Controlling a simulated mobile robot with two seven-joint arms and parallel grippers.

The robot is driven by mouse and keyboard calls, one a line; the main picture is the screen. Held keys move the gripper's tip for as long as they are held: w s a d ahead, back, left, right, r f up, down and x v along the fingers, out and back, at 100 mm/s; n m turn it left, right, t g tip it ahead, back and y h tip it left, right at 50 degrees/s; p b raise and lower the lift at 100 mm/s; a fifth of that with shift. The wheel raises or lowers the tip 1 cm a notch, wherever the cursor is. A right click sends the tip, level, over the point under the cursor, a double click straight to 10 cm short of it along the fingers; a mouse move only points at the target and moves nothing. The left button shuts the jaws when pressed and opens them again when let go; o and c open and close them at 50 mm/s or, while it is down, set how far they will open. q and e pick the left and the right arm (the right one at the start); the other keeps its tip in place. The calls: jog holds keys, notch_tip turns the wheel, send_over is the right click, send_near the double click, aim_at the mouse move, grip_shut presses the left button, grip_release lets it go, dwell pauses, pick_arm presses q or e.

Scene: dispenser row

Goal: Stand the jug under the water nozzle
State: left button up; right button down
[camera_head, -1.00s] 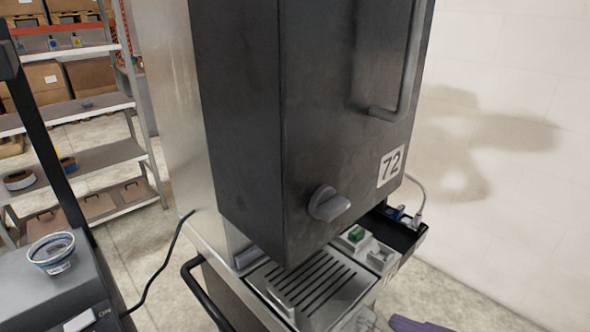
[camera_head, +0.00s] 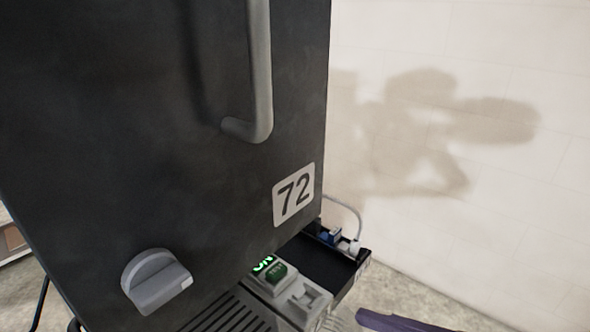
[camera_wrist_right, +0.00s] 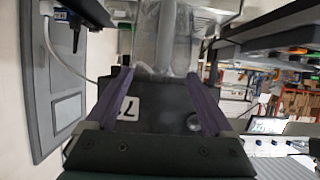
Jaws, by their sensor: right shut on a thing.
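In the right wrist view my right gripper (camera_wrist_right: 159,74) has its two purple fingers closed on a clear, see-through jug (camera_wrist_right: 150,42), which extends beyond the fingertips towards the top of the picture. In the head view only a purple part of this gripper (camera_head: 400,322) shows at the bottom edge, with a faint clear edge of the jug (camera_head: 343,321) to its left. The dark dispenser marked 72 (camera_head: 165,130) fills the left and middle. Its slotted drip tray (camera_head: 232,314) shows partly below. The water nozzle cannot be made out. My left gripper is out of view.
A grey knob (camera_head: 157,281) and a bar handle (camera_head: 260,80) stick out from the dispenser front. A bare wall (camera_head: 450,150) stands at the right.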

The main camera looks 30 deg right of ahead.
jog(key=w+r+b+x, duration=0.1)
jog(key=b+x, duration=0.5)
jog(key=x, duration=0.7)
jog(key=shift+w+a+r, duration=0.25)
jog(key=shift+w+r, duration=0.1)
jog(key=shift+r, duration=0.2)
jog(key=shift+f+b, duration=0.45)
jog(key=shift+f, duration=0.1)
grip_release()
